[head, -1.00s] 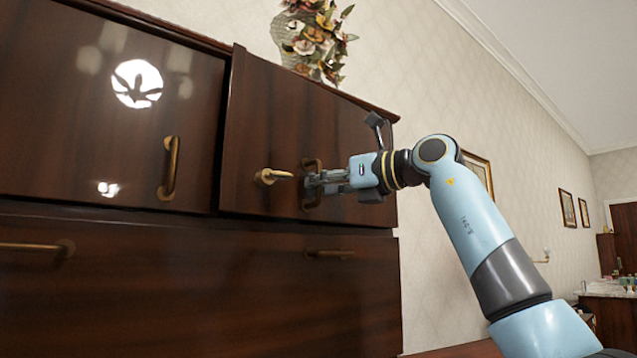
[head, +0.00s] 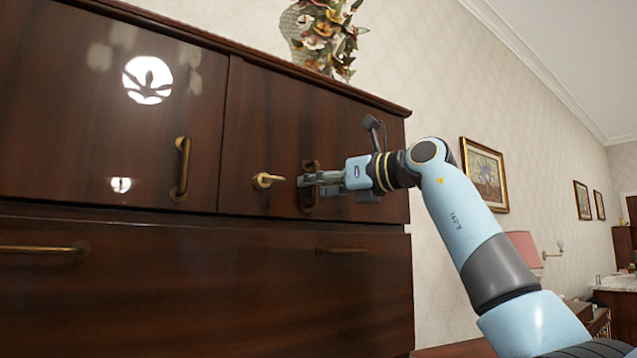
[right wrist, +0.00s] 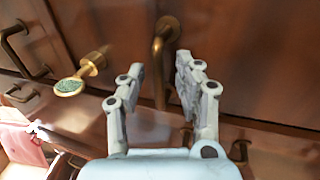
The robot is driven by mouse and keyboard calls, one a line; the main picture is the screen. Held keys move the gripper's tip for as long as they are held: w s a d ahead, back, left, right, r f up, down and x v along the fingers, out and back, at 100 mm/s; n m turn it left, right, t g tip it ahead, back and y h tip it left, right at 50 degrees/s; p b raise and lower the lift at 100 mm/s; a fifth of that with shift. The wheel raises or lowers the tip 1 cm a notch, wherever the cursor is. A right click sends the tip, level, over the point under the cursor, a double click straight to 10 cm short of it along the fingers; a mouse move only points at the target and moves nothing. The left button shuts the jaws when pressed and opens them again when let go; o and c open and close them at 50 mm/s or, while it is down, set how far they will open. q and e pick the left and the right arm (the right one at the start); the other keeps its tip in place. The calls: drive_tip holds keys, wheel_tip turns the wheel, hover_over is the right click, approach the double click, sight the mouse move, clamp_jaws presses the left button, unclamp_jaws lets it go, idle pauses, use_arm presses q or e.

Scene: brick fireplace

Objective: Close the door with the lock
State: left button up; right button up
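The dark wood door (head: 290,125) on the right of the cabinet lies about flush with the left door. Its lock (head: 267,180), a brass key-like knob, sticks out near the left edge, and shows in the right wrist view (right wrist: 82,74) with a round greenish end. A brass vertical handle (head: 309,167) is on the same door, right of the lock. My right gripper (head: 302,184) is at this handle. In the right wrist view its fingers (right wrist: 160,72) are apart, with the handle (right wrist: 159,75) between them and gaps beside it. My left gripper is not in view.
The left door (head: 80,120) has its own brass handle (head: 182,168). A wide drawer (head: 200,290) with brass handles lies below. A flower vase (head: 325,35) stands on the cabinet top. A pink lampshade (head: 524,249) is behind my right arm.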

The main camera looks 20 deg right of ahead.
drive_tip(key=v, duration=1.2)
